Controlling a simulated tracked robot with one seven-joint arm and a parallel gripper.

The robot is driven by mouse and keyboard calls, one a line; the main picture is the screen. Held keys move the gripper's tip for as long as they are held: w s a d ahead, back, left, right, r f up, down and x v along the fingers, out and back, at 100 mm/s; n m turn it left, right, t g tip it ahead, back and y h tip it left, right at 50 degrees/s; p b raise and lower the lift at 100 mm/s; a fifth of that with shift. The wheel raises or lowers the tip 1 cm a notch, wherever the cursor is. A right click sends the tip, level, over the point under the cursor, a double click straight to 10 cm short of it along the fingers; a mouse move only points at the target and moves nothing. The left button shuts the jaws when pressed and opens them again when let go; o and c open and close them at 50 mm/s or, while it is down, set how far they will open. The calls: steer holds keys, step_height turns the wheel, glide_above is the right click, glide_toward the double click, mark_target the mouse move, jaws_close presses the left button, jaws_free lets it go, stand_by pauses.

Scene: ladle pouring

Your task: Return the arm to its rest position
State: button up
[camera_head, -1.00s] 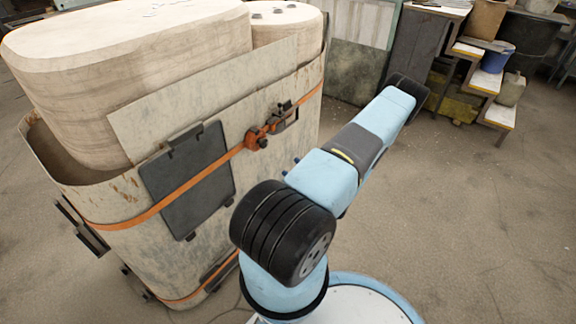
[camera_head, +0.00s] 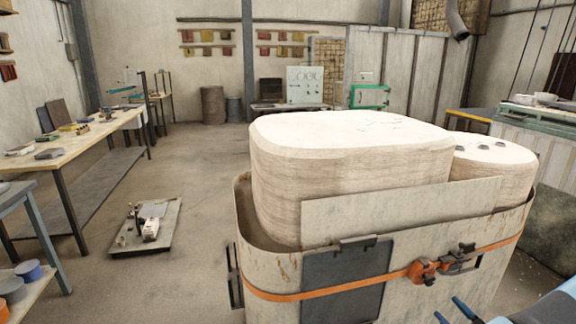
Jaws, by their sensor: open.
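My blue arm (camera_head: 553,306) shows only as a small piece in the bottom right corner of the head view. I cannot see how the arm as a whole is posed. The visible piece of arm is in front of a large pale mould box (camera_head: 412,296) with an orange strap and a dark plate on its side.
The mould box, with two pale rounded blocks (camera_head: 350,165), fills the lower right. A workbench (camera_head: 110,128) lines the left wall. A low board with small items (camera_head: 120,243) lies on the floor. The floor (camera_head: 200,180) between is free.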

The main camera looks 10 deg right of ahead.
steer(key=w+a+r+n+g+y, duration=0.2)
steer(key=w+a+r+n+g, duration=0.1)
steer(key=a+r+n+g, duration=1.15)
steer(key=w+a+r+n+g+y, duration=0.1)
steer(key=w+a+r+n+g, duration=0.2)
steer(key=a+r+n+g, duration=1.15)
steer(key=s+a+r+n+t+h, duration=0.3)
steer(key=s+r+n+t+h, duration=0.2)
steer(key=n, duration=1.2)
steer(key=s+a+r+n+t+h, duration=0.3)
steer(key=s+r+n+t, duration=0.6)
steer(key=n, duration=0.7)
steer(key=shift+a+r+n+h, duration=0.2)
steer(key=shift+r+n+h, duration=0.2)
steer(key=shift+r+h, duration=0.9)
steer(key=shift+s+d+f, duration=0.1)
